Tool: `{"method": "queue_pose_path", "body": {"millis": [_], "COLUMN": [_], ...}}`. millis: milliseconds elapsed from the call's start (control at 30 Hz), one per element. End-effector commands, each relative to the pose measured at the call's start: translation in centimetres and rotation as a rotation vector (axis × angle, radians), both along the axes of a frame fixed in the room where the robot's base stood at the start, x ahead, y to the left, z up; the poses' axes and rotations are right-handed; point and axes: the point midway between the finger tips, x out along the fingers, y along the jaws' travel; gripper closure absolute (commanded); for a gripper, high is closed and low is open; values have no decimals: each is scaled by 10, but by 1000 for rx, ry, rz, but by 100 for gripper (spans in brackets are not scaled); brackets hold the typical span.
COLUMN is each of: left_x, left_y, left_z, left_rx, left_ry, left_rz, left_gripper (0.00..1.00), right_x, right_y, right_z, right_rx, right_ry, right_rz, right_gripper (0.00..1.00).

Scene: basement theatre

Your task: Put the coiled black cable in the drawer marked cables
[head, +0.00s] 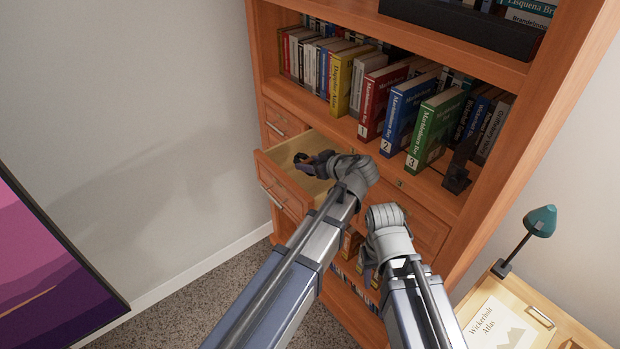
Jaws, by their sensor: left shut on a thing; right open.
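My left gripper (308,160) reaches into an open wooden drawer (272,169) at the left of the bookcase. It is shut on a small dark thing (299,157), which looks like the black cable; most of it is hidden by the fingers. I cannot tell whether it touches the drawer bottom. No marking is readable on the drawer front (283,193). My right gripper (383,212) is open in front of the closed drawers to the right, its fingers mostly hidden behind its wrist.
A closed drawer (281,121) sits above and behind the open one. Books stand on the shelf above, including a green volume (435,130). A black bookend (458,168) stands at the right. A desk (560,330) with a teal lamp (540,221) is at lower right.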

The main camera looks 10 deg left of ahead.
Motion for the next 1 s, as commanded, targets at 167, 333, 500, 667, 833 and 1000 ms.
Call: {"method": "queue_pose_path", "body": {"millis": [167,333,500,667,833,1000], "left_x": [0,0,0,0,0,0], "left_y": [0,0,0,0,0,0], "left_z": [-11,-33,-37,-36,-41,-46], "left_rx": [0,0,0,0,0,0], "left_ry": [0,0,0,0,0,0], "left_rz": [0,0,0,0,0,0], "left_gripper": [100,100,100,100,100,100], "right_x": [0,0,0,0,0,0], "right_y": [0,0,0,0,0,0], "right_z": [-11,-33,-37,-36,-41,-46], "right_rx": [0,0,0,0,0,0], "right_ry": [0,0,0,0,0,0], "right_rz": [0,0,0,0,0,0], "right_gripper": [50,50,50,50,50,50]}}
